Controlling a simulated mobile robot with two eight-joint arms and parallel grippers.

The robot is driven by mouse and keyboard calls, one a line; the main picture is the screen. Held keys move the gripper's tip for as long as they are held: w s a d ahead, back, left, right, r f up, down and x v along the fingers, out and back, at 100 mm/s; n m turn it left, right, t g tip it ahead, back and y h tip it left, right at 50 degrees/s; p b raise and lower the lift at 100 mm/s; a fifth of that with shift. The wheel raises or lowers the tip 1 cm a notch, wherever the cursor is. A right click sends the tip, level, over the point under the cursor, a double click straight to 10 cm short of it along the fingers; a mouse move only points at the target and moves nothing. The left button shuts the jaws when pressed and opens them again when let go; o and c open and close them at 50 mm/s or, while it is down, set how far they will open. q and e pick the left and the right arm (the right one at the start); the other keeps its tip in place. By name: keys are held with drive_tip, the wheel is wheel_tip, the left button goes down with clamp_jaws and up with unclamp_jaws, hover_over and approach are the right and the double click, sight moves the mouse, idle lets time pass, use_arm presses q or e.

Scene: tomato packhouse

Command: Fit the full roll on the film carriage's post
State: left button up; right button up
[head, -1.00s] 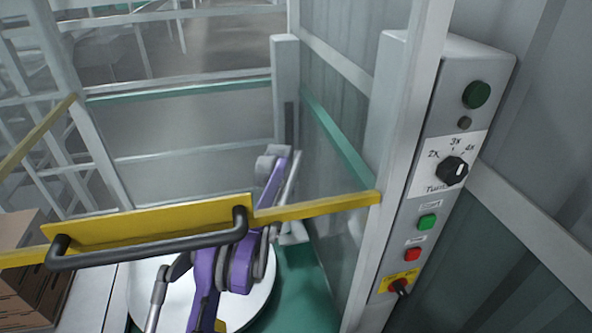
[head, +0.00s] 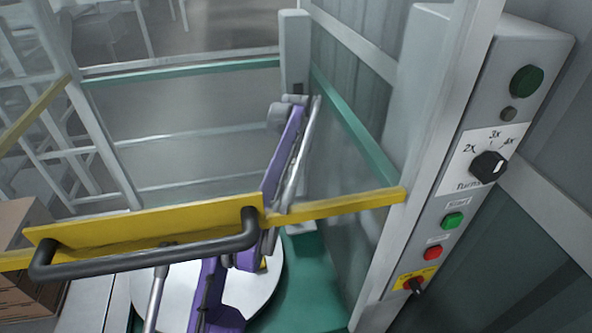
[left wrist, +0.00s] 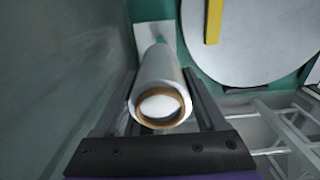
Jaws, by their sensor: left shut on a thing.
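In the left wrist view, a pale film roll (left wrist: 157,80) with a brown cardboard core ring at its near end lies between the two dark fingers of my left gripper (left wrist: 160,74). The gripper is shut on it, and the roll's long axis runs away from the camera. A pale plate (left wrist: 153,31) on the green floor shows past the roll's far end. In the head view, my purple left arm reaches behind the yellow gate; I cannot make out its gripper or the roll there. I cannot make out the film carriage's post. My right gripper is not in view.
A yellow gate (head: 150,222) with a black handle crosses the front. Behind it is a white turntable (head: 262,292), also in the left wrist view (left wrist: 255,60). A grey mast (head: 294,50) stands behind. A control panel (head: 475,190) is at right, brown boxes (head: 25,225) at left.

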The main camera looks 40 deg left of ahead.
use_arm(q)
wheel_tip(320, 180, down, 4)
drive_tip(key=b, duration=0.2)
drive_tip(key=shift+b, duration=0.3)
drive_tip(key=shift+f, duration=0.35)
drive_tip(key=shift+f, duration=0.1)
idle(0.6)
drive_tip(key=shift+f, duration=0.15)
drive_tip(key=shift+f+b, duration=0.95)
drive_tip(key=shift+f, duration=0.9)
drive_tip(key=shift+f, duration=0.1)
drive_tip(key=shift+f+b, duration=0.85)
drive_tip(key=shift+f, duration=0.8)
drive_tip(key=shift+f, duration=0.15)
